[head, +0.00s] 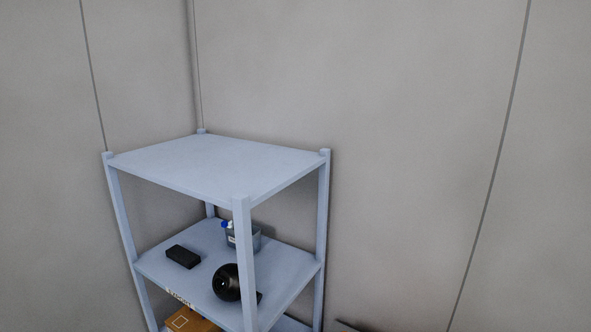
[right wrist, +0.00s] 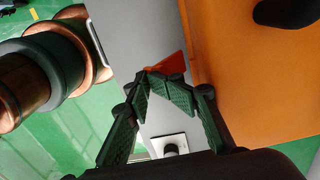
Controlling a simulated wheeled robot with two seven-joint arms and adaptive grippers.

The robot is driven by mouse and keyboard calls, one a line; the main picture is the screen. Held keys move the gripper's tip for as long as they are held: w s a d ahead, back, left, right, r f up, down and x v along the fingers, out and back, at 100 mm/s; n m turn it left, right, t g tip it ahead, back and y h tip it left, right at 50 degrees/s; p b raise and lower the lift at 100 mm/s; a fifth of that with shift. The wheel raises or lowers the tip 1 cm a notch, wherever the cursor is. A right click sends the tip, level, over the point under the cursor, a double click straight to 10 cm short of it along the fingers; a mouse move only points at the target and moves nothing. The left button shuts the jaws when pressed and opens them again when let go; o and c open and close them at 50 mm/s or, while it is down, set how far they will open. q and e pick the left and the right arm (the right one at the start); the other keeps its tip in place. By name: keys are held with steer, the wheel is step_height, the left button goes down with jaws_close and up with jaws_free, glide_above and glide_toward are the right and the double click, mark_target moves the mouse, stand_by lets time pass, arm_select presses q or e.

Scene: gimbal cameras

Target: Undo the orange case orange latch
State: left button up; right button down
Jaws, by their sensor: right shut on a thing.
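The orange case (right wrist: 250,90) fills the right side of the right wrist view as a large flat orange face. The orange latch (right wrist: 179,60) shows as a small orange piece just beyond my fingertips, beside the case's left edge. My right gripper (right wrist: 165,80) has its green-padded fingers brought together at the tips, shut on the latch. The fingertips hide part of the latch. My left gripper is not in view, and neither gripper can be made out in the head view.
In the head view a blue-grey shelf unit (head: 215,165) stands against grey walls, with a black block (head: 183,257), a round black object (head: 227,282) and a small bin (head: 243,238). In the right wrist view, copper-and-dark cylinders (right wrist: 45,70) are at left, above green floor (right wrist: 65,140).

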steer(key=shift+w+d, duration=0.5)
steer(key=shift+w, duration=0.1)
steer(key=shift+s+a+f+b, duration=0.15)
steer(key=shift+f+b, duration=0.35)
steer(key=shift+f, duration=0.15)
steer(key=shift+s+a+f+b, duration=0.25)
steer(key=shift+s+f+b, duration=0.1)
steer(key=shift+f, duration=0.15)
stand_by(0.4)
steer(key=shift+r+p, duration=1.35)
steer(key=shift+r, duration=0.85)
steer(key=shift+s+a+r+p, duration=0.15)
steer(key=shift+r+p, duration=0.55)
steer(key=shift+r, duration=0.9)
